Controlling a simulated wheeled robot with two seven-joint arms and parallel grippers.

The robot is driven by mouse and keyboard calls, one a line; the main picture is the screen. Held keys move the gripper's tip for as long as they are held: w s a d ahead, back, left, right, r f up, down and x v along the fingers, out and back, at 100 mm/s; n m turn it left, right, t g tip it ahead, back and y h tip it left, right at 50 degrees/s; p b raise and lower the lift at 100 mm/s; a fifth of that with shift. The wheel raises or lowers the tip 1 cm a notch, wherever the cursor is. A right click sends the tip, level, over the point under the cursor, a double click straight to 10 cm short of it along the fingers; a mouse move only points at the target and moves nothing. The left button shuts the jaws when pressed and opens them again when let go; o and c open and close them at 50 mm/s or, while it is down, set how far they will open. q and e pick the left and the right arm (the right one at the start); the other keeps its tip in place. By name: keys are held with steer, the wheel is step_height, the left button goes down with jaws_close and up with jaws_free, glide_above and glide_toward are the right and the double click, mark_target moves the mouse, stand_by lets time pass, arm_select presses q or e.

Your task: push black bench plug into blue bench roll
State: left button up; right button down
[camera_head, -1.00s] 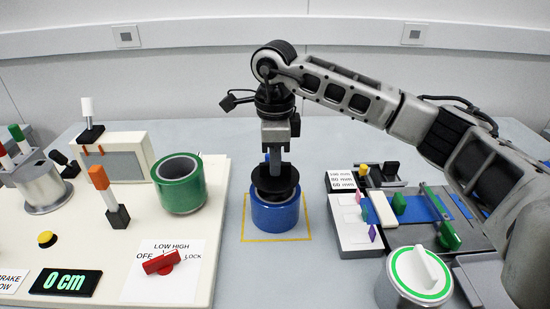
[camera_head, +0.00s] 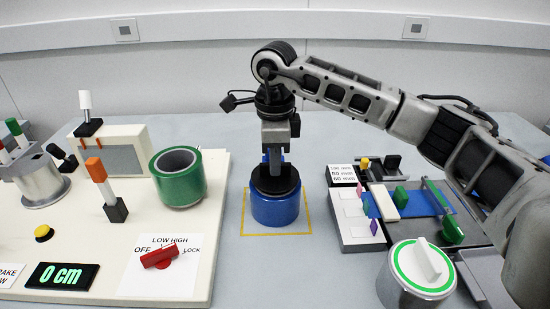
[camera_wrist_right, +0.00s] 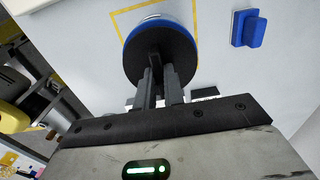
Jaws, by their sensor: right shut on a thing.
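The blue bench roll (camera_head: 275,212) stands upright inside a yellow square outline on the grey table. The black bench plug (camera_head: 275,181) is a dark disc at the roll's top. My right gripper (camera_head: 275,159) points straight down and is shut on the plug's upright grip. In the right wrist view, the fingers (camera_wrist_right: 160,86) close on the plug, and a blue rim of the roll (camera_wrist_right: 190,38) shows around its far side. How deep the plug sits is hidden. My left gripper is out of view.
A cream panel on the left holds a green roll (camera_head: 180,180), a red knob (camera_head: 159,256) and a 0 cm display (camera_head: 62,276). At the right are a measuring fixture (camera_head: 358,228) and a green-ringed canister (camera_head: 418,275). A blue block (camera_wrist_right: 248,28) shows in the wrist view.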

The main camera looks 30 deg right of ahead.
steer(key=shift+f+b, duration=0.55)
steer(key=shift+f, duration=0.3)
steer(key=c, duration=1.4)
jaws_free()
step_height(320, 180, up, 16)
steer(key=shift+p, duration=0.4)
